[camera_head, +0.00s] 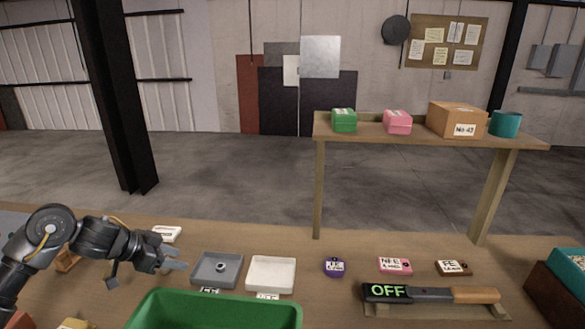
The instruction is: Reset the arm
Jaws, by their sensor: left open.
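My left arm comes in low from the left edge, and its gripper (175,259) is open. It hangs above the wooden table (330,224), a little left of a grey tray (202,273). Nothing shows between its fingers. My right gripper is not in view.
A white tray (271,274) stands beside the grey one, behind a large green bin (215,308). Right of them are a purple item (334,267), a pink block (395,266), a brown block (454,268) and a detector (430,293) reading OFF. A raised shelf (360,127) holds boxes.

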